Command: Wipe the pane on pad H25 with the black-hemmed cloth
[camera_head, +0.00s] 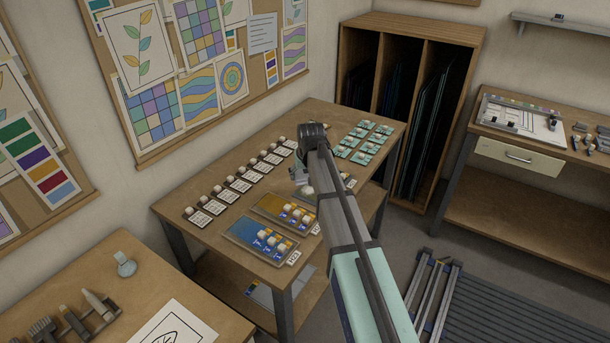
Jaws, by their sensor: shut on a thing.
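My gripper (302,180) is over the middle of the work table (171,205), behind the panes, partly hidden by my own arm. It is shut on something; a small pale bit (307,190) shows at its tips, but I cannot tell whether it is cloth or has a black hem. A blue pane (248,229) and an amber pane (268,207) lie at the table's front edge, each with small white and blue pieces on it. A white tag (294,258) stands by the blue pane; its print is too small to read surely. My arm may hide another pane.
Several small teal-and-white folded items (362,158) lie at the table's far right. A row of white cards with small dark-and-pale pieces (214,207) runs along the wall side. A wooden rack (357,60) stands behind. A second table (75,275) is at front left.

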